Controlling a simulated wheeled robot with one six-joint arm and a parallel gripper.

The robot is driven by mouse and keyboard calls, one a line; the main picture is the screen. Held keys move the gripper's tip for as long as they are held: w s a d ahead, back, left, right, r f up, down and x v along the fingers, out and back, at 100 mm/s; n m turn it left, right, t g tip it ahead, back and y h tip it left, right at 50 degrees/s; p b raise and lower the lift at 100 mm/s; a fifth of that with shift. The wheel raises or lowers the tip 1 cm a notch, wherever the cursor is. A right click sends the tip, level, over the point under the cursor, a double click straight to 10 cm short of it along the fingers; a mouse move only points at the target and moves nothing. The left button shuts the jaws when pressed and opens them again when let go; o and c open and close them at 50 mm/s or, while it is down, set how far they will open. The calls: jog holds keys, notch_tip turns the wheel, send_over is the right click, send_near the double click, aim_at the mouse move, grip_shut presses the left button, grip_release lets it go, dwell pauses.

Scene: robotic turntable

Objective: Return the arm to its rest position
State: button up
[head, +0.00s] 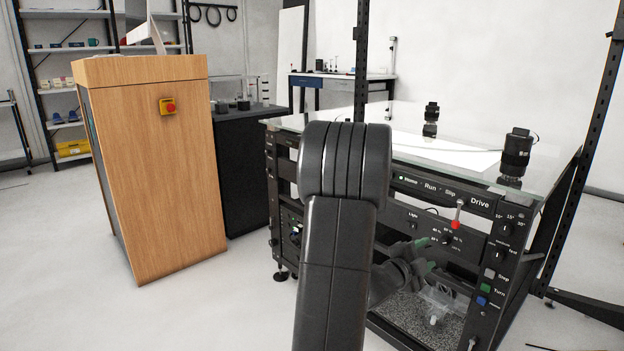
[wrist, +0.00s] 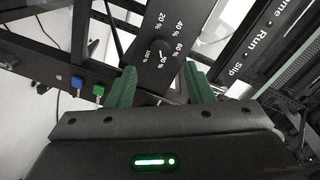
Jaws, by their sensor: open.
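My gripper (head: 429,256) is in front of the black turntable rack (head: 470,185), low and right of centre in the head view. My dark arm stands upright in the middle of that view and hides part of the rack. In the wrist view, the two green fingers of my gripper (wrist: 160,78) are apart with nothing between them. Beyond the fingertips is the black panel with the percent-marked dial (wrist: 163,57). I cannot tell how close the fingertips are to the panel.
A lever with a red knob (head: 459,204) sticks out of the rack front. Green button (head: 486,288) and blue button (head: 482,301) sit lower right. A glass top (head: 400,147) carries black cameras (head: 516,150). A wooden cabinet (head: 150,170) stands left, with clear floor before it.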

aim_at(442, 243)
jog(key=b+x, duration=0.1)
jog(key=x, duration=0.6)
jog(key=shift+w+d, duration=0.1)
jog(key=shift+d, duration=0.05)
jog(key=shift+r, duration=0.1)
